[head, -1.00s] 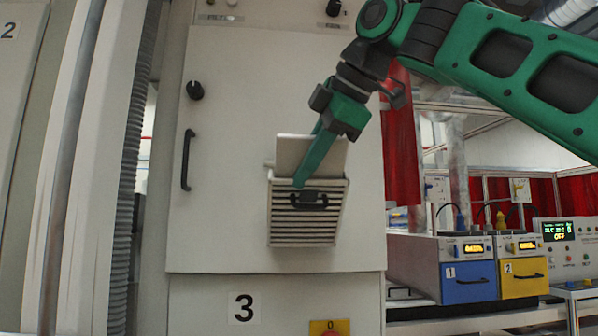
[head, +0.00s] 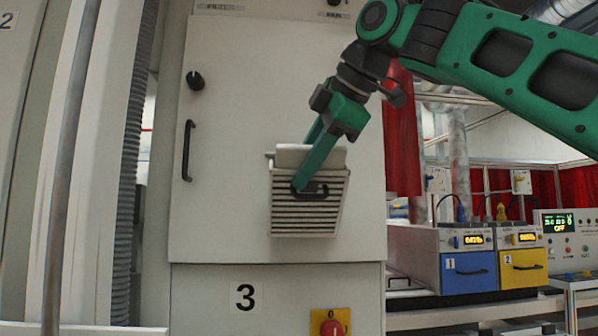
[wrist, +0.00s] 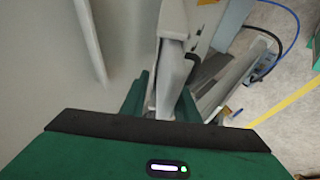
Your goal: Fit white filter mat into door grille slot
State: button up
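The white filter mat (head: 292,154) is upright, its upper part showing above the top edge of the door grille (head: 306,224). Its lower part is hidden behind the slatted grille front, in the slot. My gripper (head: 299,187) reaches down from the upper right, and its visible green finger crosses in front of the mat and the grille's black handle (head: 322,190). In the wrist view a pale slab lies between the two green fingers (wrist: 166,95), seen nearly edge-on. The gripper appears shut on the mat; the far finger is hidden in the head view.
The grille sits on the large pale door (head: 230,130), which has a black door handle (head: 188,150) at left and a black knob. A red switch on a yellow plate (head: 331,322) is below. Blue and yellow drawer units stand at right.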

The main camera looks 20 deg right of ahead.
jog(key=shift+f, duration=0.1)
jog(key=v, duration=1)
jog(key=shift+r, duration=0.2)
jog(key=shift+s, duration=0.15)
dwell(0.4)
